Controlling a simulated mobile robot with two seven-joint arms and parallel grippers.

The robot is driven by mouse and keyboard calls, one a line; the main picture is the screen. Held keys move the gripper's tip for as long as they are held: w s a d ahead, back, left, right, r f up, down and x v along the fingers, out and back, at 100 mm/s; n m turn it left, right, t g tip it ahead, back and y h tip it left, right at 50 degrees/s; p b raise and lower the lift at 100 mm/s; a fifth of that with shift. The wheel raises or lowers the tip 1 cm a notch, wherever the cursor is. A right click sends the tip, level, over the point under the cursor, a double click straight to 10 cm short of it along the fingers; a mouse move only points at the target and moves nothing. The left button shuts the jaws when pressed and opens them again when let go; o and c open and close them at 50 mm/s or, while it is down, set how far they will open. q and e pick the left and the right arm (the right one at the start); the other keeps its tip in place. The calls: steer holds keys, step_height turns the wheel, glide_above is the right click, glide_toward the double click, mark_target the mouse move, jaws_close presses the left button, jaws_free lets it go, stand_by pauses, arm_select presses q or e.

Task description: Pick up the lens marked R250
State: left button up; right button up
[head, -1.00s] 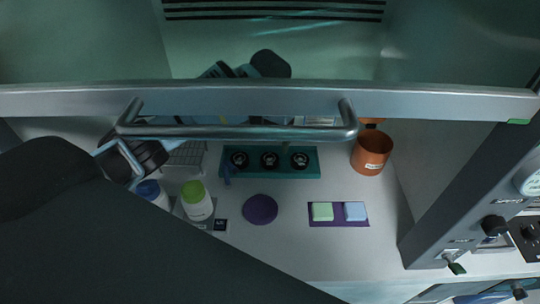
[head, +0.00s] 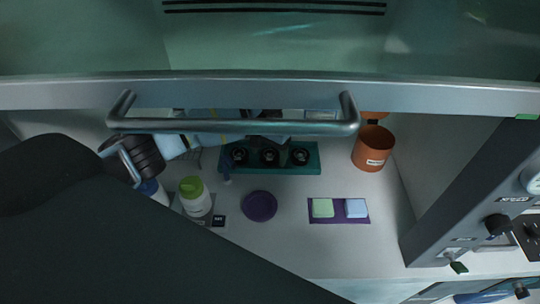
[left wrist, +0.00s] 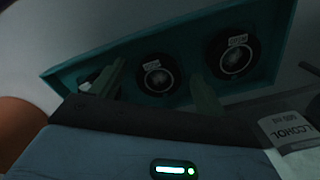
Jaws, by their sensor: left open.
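A teal tray (head: 312,168) in the head view holds a row of three dark round lenses: left (head: 240,156), middle (head: 270,157) and right (head: 301,156). In the left wrist view the middle lens (left wrist: 155,74) and another lens (left wrist: 234,56) show pale labels too blurred to read surely. My left gripper (head: 267,143) is at the back edge of the tray, partly hidden by the sash handle. In the wrist view its open fingers (left wrist: 158,88) stand on either side of the middle lens, apart from it. The third lens is mostly hidden behind one finger. My right gripper is out of view.
The sash handle (head: 235,127) crosses above my left forearm. An orange container (head: 373,148) stands right of the tray. A green-capped bottle (head: 195,198), a purple disc (head: 260,206) and a purple mat (head: 339,219) with two blocks lie in front. An alcohol label (left wrist: 287,132) is close to the gripper.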

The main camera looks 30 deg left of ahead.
mark_target(269, 154)
arm_select(q)
steer(key=c, duration=1.1)
steer(key=shift+r, duration=0.15)
